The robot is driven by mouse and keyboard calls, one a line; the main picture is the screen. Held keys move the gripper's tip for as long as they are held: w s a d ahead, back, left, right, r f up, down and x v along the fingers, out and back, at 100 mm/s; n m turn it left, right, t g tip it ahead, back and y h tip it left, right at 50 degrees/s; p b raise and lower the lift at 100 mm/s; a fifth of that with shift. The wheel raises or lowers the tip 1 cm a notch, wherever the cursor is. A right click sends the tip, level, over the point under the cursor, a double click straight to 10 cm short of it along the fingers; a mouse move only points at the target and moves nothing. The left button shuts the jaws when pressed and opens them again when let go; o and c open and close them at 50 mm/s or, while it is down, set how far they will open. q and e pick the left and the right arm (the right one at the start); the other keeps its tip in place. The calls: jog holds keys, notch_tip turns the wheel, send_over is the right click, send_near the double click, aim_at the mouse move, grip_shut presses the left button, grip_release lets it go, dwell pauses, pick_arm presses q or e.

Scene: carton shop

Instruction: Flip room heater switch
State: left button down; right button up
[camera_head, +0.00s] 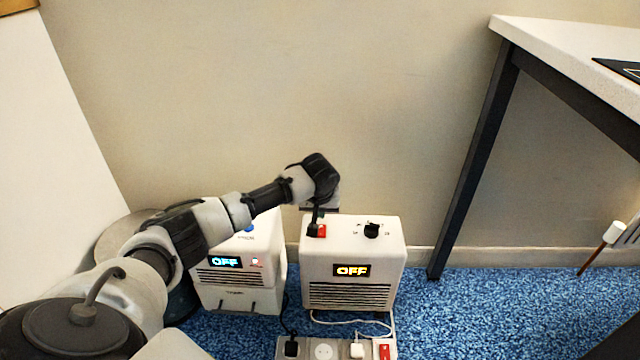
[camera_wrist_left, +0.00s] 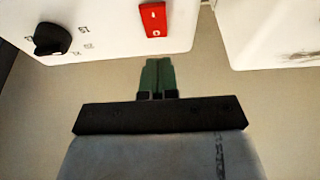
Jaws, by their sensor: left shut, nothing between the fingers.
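A white room heater (camera_head: 350,259) stands on the blue carpet against the wall, with an amber display reading OFF. On its top are a red rocker switch (camera_head: 319,231) and a black knob (camera_head: 371,230). My left gripper (camera_head: 315,222) points down at the switch and partly covers it. In the left wrist view, the gripper's green fingertips (camera_wrist_left: 158,63) are together and empty. The red switch (camera_wrist_left: 154,19) lies a little ahead of them, and the knob (camera_wrist_left: 51,39) is to its left. I cannot tell whether the fingertips touch the switch. My right gripper is not in view.
A second white appliance (camera_head: 240,285) with a cyan OFF display stands left of the heater, partly behind my left arm. A power strip (camera_head: 383,352) with plugs and a red switch lies in front. A table leg (camera_head: 472,170) rises at right; carpet between is free.

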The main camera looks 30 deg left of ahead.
pick_arm(q)
jog(key=p+v, duration=0.5)
jog(key=v, duration=0.4)
jog(key=shift+d+r, duration=0.2)
jog(key=shift+r, duration=0.05)
